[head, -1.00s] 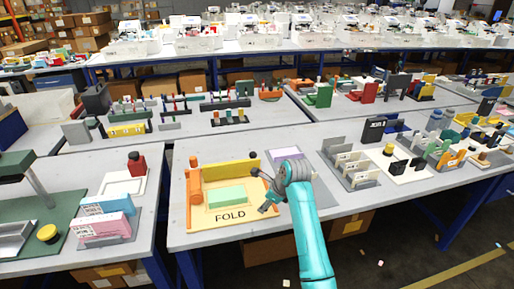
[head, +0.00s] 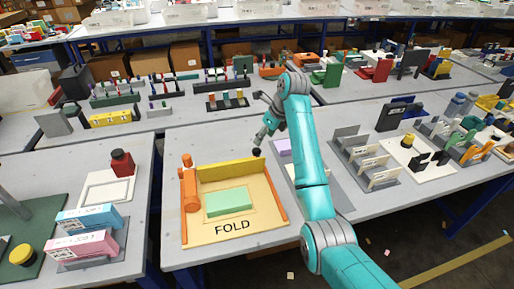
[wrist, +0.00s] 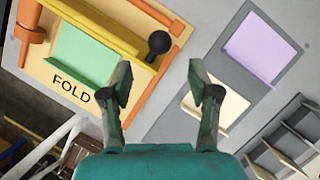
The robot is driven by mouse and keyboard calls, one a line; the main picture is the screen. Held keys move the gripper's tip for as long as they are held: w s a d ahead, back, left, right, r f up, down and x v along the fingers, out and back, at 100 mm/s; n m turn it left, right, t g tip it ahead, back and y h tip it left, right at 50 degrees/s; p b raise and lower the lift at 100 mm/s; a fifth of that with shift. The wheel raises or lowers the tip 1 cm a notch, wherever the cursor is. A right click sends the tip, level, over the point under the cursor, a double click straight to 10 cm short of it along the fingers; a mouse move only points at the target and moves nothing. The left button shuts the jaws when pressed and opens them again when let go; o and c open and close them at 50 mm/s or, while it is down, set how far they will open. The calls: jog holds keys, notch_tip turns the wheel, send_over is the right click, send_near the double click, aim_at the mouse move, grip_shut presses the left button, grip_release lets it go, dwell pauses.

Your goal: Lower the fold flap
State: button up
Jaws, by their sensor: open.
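The fold flap (head: 226,170) is a yellow bar standing upright along the back of the tan FOLD board (head: 196,232). A black ball knob (head: 256,152) sits at its right end. In the wrist view the flap (wrist: 90,27) and the knob (wrist: 159,42) are at the upper left. A green block (head: 229,201) lies on the board in front of the flap. My gripper (head: 262,118) is open and empty, above and behind the knob in the head view. In the wrist view my gripper (wrist: 161,80) has its fingers apart, with the knob beyond and between them.
An orange post (head: 190,185) stands at the board's left. A grey panel with a lilac sheet (wrist: 262,45) lies right of the board. A rack of pale cards (head: 365,165) stands further right. Pink and blue boxes (head: 85,245) stand on the left table.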

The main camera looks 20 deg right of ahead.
aim_at(258, 149)
jog(key=x, duration=0.8)
jog(key=shift+a+f, duration=0.1)
jog(key=shift+f, duration=0.1)
jog(key=shift+c, duration=0.2)
grip_shut()
